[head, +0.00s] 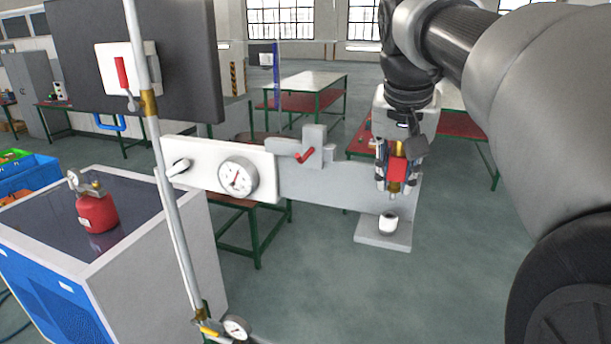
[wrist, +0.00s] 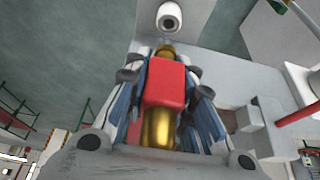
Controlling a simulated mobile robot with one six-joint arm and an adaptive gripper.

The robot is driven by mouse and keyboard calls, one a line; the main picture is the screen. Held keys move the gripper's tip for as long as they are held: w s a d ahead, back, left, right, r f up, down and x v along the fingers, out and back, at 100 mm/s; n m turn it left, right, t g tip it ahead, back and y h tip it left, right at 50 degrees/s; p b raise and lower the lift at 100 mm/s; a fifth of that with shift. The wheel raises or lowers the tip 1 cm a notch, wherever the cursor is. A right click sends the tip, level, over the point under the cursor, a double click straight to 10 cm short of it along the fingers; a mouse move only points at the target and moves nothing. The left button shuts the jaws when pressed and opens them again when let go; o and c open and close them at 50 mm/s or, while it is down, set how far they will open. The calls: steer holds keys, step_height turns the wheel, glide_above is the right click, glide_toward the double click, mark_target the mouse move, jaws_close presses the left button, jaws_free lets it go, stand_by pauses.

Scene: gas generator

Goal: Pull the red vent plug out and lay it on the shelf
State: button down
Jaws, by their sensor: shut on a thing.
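My gripper (head: 396,172) is shut on the red vent plug (head: 397,169), which has a red block and brass-coloured ends. In the wrist view the plug (wrist: 165,85) sits between both fingers, its brass tip pointing toward a white round fitting (wrist: 169,17) with a dark hole. In the head view this fitting (head: 388,225) stands on a small grey shelf-like plate (head: 372,240). The plug hangs roughly upright just above the fitting, and a small gap shows between them. Whether this plate is the task's shelf, I cannot tell.
A grey panel (head: 335,190) with a red-handled valve (head: 305,154) runs left of my gripper. A white plate with a pressure gauge (head: 238,178) and a pale upright pipe (head: 170,190) stand further left. A red canister (head: 96,213) sits on the cabinet.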

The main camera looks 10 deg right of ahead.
steer(key=shift+r+p, duration=0.9)
steer(key=shift+r, duration=0.6)
